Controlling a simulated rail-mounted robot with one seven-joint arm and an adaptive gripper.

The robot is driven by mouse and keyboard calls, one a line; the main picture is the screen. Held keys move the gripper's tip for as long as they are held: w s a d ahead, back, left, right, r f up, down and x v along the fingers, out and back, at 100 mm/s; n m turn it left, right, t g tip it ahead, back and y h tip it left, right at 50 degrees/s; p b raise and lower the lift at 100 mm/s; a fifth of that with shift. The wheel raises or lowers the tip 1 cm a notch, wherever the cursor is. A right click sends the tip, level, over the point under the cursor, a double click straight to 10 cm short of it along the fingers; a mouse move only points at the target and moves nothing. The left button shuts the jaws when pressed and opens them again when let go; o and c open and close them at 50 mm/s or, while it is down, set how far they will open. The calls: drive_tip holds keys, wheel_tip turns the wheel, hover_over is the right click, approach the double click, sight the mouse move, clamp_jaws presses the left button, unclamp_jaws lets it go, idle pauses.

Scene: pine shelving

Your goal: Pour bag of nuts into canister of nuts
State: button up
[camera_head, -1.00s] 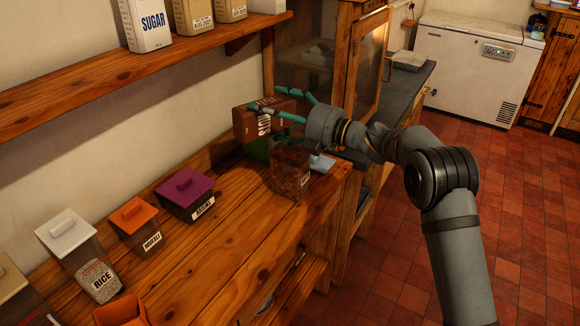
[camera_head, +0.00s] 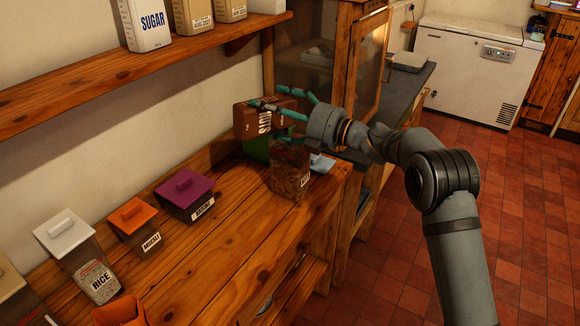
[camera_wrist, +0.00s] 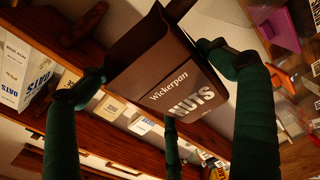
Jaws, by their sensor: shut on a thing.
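My gripper (camera_head: 275,116) is shut on a brown bag of nuts (camera_head: 250,124), its teal fingers around it. The bag is tipped on its side above the back right of the wooden counter. In the wrist view the bag (camera_wrist: 165,65) reads "Wickerpan NUTS", with dark green fingers on both sides. The canister of nuts (camera_head: 291,174) is see-through, filled with brown contents, and stands upright just below and right of the bag. I cannot tell whether the bag touches it. The bag's mouth and the canister's top are not clearly visible in the head view.
A green item (camera_head: 256,149) stands behind the canister, and a light blue lid (camera_head: 322,163) lies right of it. Purple (camera_head: 186,192), orange (camera_head: 134,217) and white-lidded (camera_head: 68,233) canisters stand to the left. A shelf (camera_head: 120,84) with containers is above. The counter's middle is clear.

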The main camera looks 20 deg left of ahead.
sight(268, 128)
drive_tip(key=shift+w+r, duration=0.1)
idle(0.3)
drive_tip(key=shift+s+a+f+n+h+b, duration=0.25)
drive_tip(key=shift+s+f+n+b, duration=0.2)
drive_tip(key=shift+n+b, duration=0.35)
drive_tip(key=f+n+b, duration=0.1)
drive_tip(key=s+a+f+n+h+b, duration=0.1)
drive_tip(key=s+f+n+h+b, duration=0.1)
drive_tip(key=n, duration=0.1)
drive_tip(key=shift+s+a, duration=0.15)
drive_tip(key=shift+a, duration=0.1)
